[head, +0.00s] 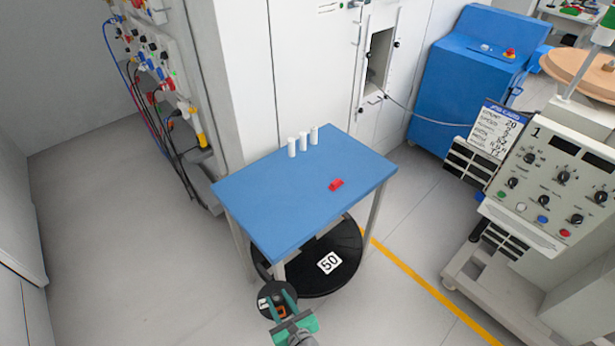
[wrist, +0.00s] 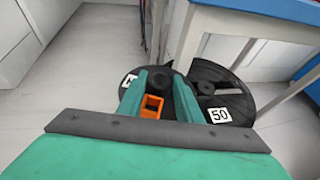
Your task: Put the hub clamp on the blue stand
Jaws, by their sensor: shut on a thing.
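The blue stand (head: 285,205) is a table with a flat blue top and pale legs, in the middle of the head view. Its blue edge shows at the upper right of the wrist view (wrist: 285,9). My gripper (head: 284,306) is low in front of the stand's near corner, outside its top. Its teal fingers are shut on a small orange piece (wrist: 152,105), which looks like the hub clamp; the fingers partly hide it. A black knob (wrist: 159,81) shows just beyond it; I cannot tell whether they are joined.
Three white cylinders (head: 303,141) stand along the stand's back edge, and a red piece (head: 336,184) lies right of centre; the front left top is clear. A black disc marked 50 (head: 318,282) is beneath the stand. A smaller labelled black disc (head: 268,289) is by my gripper.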

